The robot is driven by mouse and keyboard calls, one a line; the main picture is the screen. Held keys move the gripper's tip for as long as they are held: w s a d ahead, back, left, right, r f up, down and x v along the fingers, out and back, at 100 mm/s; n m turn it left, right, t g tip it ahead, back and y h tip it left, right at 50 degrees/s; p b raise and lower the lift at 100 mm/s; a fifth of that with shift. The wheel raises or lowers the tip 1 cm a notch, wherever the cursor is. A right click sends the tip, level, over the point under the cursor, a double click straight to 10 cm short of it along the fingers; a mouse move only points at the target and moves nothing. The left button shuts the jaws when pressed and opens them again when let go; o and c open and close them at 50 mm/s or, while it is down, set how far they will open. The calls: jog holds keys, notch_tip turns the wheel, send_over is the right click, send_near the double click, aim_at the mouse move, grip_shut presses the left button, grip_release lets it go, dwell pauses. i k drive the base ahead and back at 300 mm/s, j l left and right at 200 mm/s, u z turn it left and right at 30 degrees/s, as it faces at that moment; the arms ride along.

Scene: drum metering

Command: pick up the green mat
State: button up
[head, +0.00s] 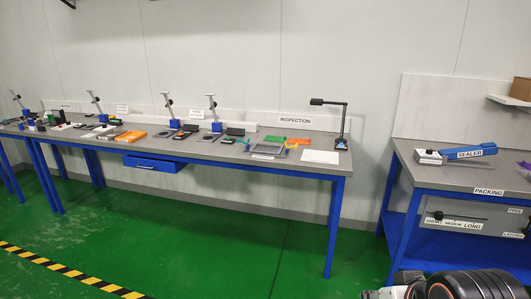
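A small flat green piece (274,138), which looks like the green mat, lies toward the back of the long inspection table (310,167). It is to the left of an orange piece (299,141) and behind a grey tray-like item (267,149). It is small in the view, so its exact edges are hard to tell. Part of my arm shows at the bottom right, far from the green piece; I cannot make out any gripper fingers there.
A black lamp (343,120) stands right of the green piece, with a white sheet (320,157) in front. A blue drawer (154,163) juts out under the table. The packing bench (420,178) with a sealer is at right. Green floor (230,245) before the table is clear.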

aim_at(268, 138)
jog(key=i+j+u, duration=0.2)
jog(key=i+u, duration=0.15)
jog(key=i, duration=0.3)
jog(key=i+u, duration=0.3)
jog(key=i, duration=0.3)
jog(key=i+l+u, duration=0.1)
jog(key=i+u, duration=0.25)
jog(key=i, duration=0.3)
jog(key=i+j+z, duration=0.5)
jog(key=i, duration=0.15)
jog(key=i+j+z, duration=0.8)
jog(key=j, duration=0.2)
jog(key=i+j+z, duration=0.1)
jog(key=j+z, duration=0.15)
jog(key=j, duration=0.15)
jog(key=i+j+z, duration=0.15)
jog(key=j+z, duration=0.15)
jog(key=j, duration=0.2)
jog(key=i+j+z, duration=0.1)
jog(key=j+z, duration=0.15)
jog(key=j, duration=0.2)
